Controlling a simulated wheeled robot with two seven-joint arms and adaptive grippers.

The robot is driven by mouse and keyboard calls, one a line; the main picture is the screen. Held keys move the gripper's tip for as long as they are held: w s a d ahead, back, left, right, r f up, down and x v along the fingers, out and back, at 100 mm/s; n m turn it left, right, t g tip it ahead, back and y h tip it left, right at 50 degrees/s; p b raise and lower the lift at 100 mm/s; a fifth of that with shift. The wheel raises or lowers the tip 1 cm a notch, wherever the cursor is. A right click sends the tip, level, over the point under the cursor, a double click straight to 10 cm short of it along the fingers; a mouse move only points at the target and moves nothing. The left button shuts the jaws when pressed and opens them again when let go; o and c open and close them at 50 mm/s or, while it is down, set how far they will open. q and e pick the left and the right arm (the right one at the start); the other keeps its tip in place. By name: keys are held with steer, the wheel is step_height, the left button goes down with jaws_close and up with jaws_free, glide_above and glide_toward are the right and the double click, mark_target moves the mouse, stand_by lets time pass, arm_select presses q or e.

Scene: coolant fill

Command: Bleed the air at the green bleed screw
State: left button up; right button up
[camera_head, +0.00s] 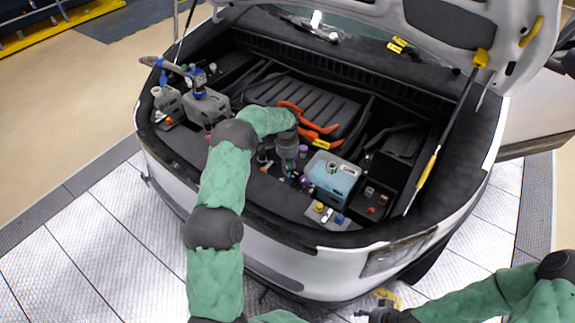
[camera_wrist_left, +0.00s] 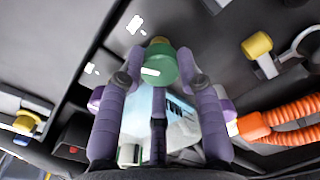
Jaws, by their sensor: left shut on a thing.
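The green bleed screw (camera_wrist_left: 158,68), a green round knob with a white mark, sits between my left fingertips in the left wrist view. My left gripper (camera_wrist_left: 161,62) has its two purple fingers closed against the knob's sides. In the head view my left gripper (camera_head: 287,160) reaches down into the open bay, left of the light blue tank (camera_head: 335,176); the screw is too small and covered to make out there. My right gripper (camera_head: 377,314) is low in the head view, outside the car, partly cut off; its fingers are unclear.
Orange cables (camera_head: 318,128) run just beyond the left gripper, and orange hose (camera_wrist_left: 290,109) shows right in the wrist view. A grey unit with blue fittings (camera_head: 207,105) stands at the bay's left. The raised lid's strut (camera_head: 440,145) is at right. Floor in front is clear.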

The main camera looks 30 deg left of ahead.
arm_select(q)
steer(key=m, duration=0.4)
steer(key=shift+s+f+m, duration=0.2)
steer(key=shift+f+m, duration=0.05)
steer(key=shift+m, duration=0.15)
stand_by(0.4)
steer(key=o, duration=1.1)
steer(key=shift+a, duration=0.1)
steer(key=shift+o, duration=0.2)
steer(key=shift+r, duration=0.1)
steer(key=shift+w+r, duration=0.1)
steer(key=shift+r, duration=0.25)
step_height(320, 180, up, 11)
steer(key=shift+r, duration=0.2)
